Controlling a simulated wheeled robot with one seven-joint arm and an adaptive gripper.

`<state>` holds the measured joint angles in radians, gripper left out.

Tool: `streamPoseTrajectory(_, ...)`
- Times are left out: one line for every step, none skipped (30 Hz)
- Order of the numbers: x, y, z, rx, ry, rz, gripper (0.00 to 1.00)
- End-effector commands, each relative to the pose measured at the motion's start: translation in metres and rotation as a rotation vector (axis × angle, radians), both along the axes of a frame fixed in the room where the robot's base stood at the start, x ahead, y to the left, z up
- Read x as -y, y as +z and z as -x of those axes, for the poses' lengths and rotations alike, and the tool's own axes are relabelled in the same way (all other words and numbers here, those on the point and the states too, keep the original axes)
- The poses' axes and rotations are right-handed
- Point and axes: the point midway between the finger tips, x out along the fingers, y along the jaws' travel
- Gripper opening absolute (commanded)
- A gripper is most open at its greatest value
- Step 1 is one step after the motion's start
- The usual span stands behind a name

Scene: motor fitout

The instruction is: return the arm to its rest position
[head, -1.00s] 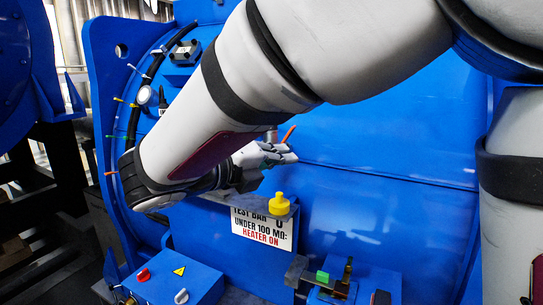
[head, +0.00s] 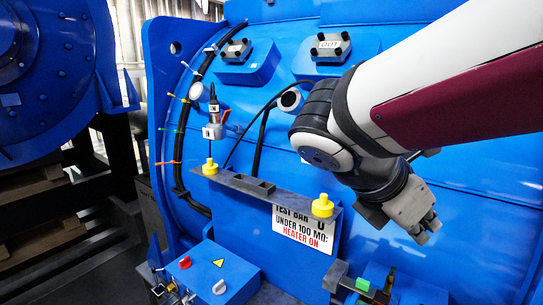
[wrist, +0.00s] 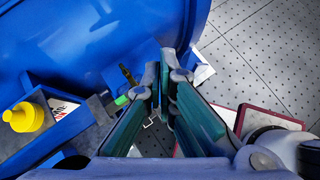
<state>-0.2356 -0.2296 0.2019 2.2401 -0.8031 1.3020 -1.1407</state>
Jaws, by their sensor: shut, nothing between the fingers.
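My gripper (head: 424,228) hangs at the right of the head view, in front of the blue motor housing (head: 480,225), fingers pointing down and to the right. It is shut and empty. In the wrist view the two green-padded fingers of my gripper (wrist: 164,75) meet at their tips with nothing between them. The gripper is right of the yellow knob (head: 322,206) and apart from it. My arm reaches in from the upper right and covers part of the housing.
A dark shelf (head: 240,185) with yellow knobs and a "HEATER ON" sign (head: 303,231) projects from the housing. Below are a blue switch box (head: 210,280) and a fixture with a green block (head: 362,284). In the wrist view, open floor (wrist: 270,50) shows at right.

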Motion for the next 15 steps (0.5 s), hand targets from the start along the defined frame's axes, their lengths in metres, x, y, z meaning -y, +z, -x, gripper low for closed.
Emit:
streamPoseTrajectory(0.007, -0.006, 0.018, 0.095, -0.132, -0.120, 0.00)
streamPoseTrajectory(0.008, -0.011, 0.027, 0.154, -0.217, -0.197, 0.00)
streamPoseTrajectory(0.008, -0.017, 0.039, 0.232, -0.335, -0.299, 0.00)
streamPoseTrajectory(0.007, -0.021, 0.047, 0.288, -0.425, -0.375, 0.00)
streamPoseTrajectory(0.006, -0.025, 0.054, 0.345, -0.517, -0.450, 0.00)
streamPoseTrajectory(0.003, -0.030, 0.063, 0.419, -0.641, -0.551, 0.00)
streamPoseTrajectory(0.000, -0.033, 0.069, 0.472, -0.736, -0.625, 0.00)
streamPoseTrajectory(-0.003, -0.035, 0.073, 0.522, -0.827, -0.696, 0.00)
streamPoseTrajectory(-0.007, -0.037, 0.079, 0.585, -0.947, -0.787, 0.00)
streamPoseTrajectory(-0.011, -0.038, 0.082, 0.625, -1.031, -0.852, 0.00)
streamPoseTrajectory(-0.014, -0.038, 0.084, 0.662, -1.112, -0.910, 0.00)
streamPoseTrajectory(-0.017, -0.038, 0.087, 0.705, -1.210, -0.982, 0.00)
streamPoseTrajectory(-0.020, -0.038, 0.088, 0.732, -1.276, -1.031, 0.00)
streamPoseTrajectory(-0.022, -0.038, 0.089, 0.755, -1.335, -1.073, 0.00)
streamPoseTrajectory(-0.025, -0.037, 0.090, 0.780, -1.404, -1.121, 0.00)
